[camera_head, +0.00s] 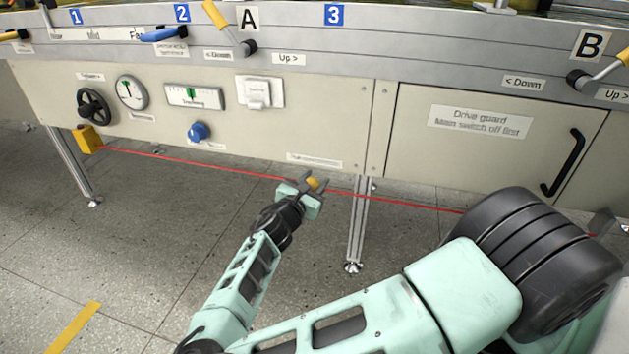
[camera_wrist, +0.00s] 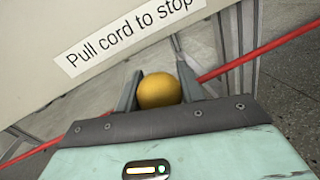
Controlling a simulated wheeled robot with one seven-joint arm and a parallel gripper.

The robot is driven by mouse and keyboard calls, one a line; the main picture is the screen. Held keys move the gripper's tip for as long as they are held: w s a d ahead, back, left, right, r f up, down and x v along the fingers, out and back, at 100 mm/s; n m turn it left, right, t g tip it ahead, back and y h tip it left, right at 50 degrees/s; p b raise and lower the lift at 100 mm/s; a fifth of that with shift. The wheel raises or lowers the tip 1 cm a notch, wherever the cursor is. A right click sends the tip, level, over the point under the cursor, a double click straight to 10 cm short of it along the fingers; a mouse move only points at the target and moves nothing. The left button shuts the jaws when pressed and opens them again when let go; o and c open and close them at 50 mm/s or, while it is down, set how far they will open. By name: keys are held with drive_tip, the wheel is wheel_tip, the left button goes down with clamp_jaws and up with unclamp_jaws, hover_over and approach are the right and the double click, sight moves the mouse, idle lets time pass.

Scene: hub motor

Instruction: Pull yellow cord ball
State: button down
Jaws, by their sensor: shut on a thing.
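The yellow cord ball (camera_wrist: 159,91) sits between the two fingers of my gripper (camera_wrist: 162,88) in the wrist view. My gripper is shut on it, one finger on each side. In the head view, the ball (camera_head: 313,184) shows as a small yellow spot at my gripper (camera_head: 311,183), below the front panel of the machine. The red cord (camera_head: 205,162) runs along under the panel and passes on both sides of the ball. It also shows in the wrist view (camera_wrist: 265,53). The label "Pull cord to stop" (camera_wrist: 130,35) is on the panel above the ball.
A yellow box (camera_head: 88,139) holds the left end of the cord near a table leg (camera_head: 72,168). Another leg (camera_head: 357,225) stands just right of my gripper. The panel carries a black handwheel (camera_head: 94,106), gauges, a blue knob (camera_head: 198,131) and a door handle (camera_head: 564,163). Open floor lies in front.

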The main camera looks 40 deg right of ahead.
drive_tip(key=v, duration=0.2)
drive_tip(key=p+v, duration=0.1)
drive_tip(key=v, duration=0.1)
drive_tip(key=shift+s+d, duration=0.15)
drive_tip(key=shift+s, duration=0.2)
drive_tip(key=c, duration=0.9)
unclamp_jaws()
drive_tip(key=p+v, duration=0.5)
drive_tip(key=v, duration=1.2)
drive_tip(key=shift+a+p, duration=0.25)
drive_tip(key=shift+p, duration=0.15)
